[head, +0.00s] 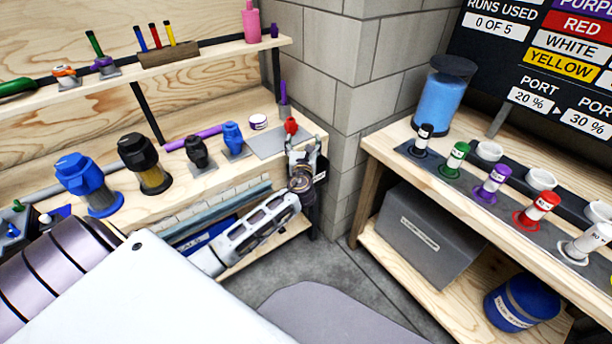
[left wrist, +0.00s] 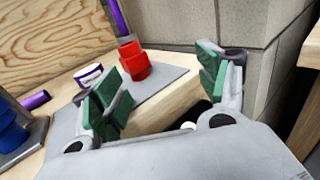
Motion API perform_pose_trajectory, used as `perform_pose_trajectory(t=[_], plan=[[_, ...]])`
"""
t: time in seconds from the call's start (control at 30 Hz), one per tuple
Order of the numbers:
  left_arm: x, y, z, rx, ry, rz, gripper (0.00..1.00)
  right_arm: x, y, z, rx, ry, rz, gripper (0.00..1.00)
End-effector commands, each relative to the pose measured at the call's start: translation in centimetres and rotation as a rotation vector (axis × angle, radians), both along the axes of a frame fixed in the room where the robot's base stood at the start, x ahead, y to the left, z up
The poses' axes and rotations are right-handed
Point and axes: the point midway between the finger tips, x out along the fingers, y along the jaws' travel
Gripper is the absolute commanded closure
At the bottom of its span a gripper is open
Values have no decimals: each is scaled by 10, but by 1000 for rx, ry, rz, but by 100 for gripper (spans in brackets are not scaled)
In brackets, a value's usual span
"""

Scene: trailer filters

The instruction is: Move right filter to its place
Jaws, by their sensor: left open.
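A small red piece (head: 290,125) stands on a grey plate (head: 262,143) at the right end of the left bench; I cannot tell whether it is the right filter. In the left wrist view the red piece (left wrist: 133,64) is upright on the plate, beyond and between my fingers, not gripped. My left gripper (head: 303,150) is open and empty at the bench corner, close to the red piece. Small blue (head: 233,136) and dark grey (head: 197,152) filter-like pieces stand left of it. Larger black-and-yellow (head: 147,165) and blue (head: 88,182) housings stand further left. My right gripper is out of view.
A purple rod (left wrist: 120,18) stands behind the red piece, and a white jar (head: 258,122) is beside it. A block wall (head: 345,120) closes the corner. The right bench (head: 400,155) holds several coloured cartridges and a blue canister (head: 444,95). A shelf (head: 215,52) hangs above the left bench.

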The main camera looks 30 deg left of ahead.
Motion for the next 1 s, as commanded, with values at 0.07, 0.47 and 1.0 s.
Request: perform_pose_trajectory(t=[0.07, 0.47, 1.0], plan=[[0, 0, 0, 0, 0, 0, 26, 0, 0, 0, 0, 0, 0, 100], [-9, -6, 0, 0, 0, -1, 26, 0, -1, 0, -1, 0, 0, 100], [-58, -35, -1, -1, 2, -1, 26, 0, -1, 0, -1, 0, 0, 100]])
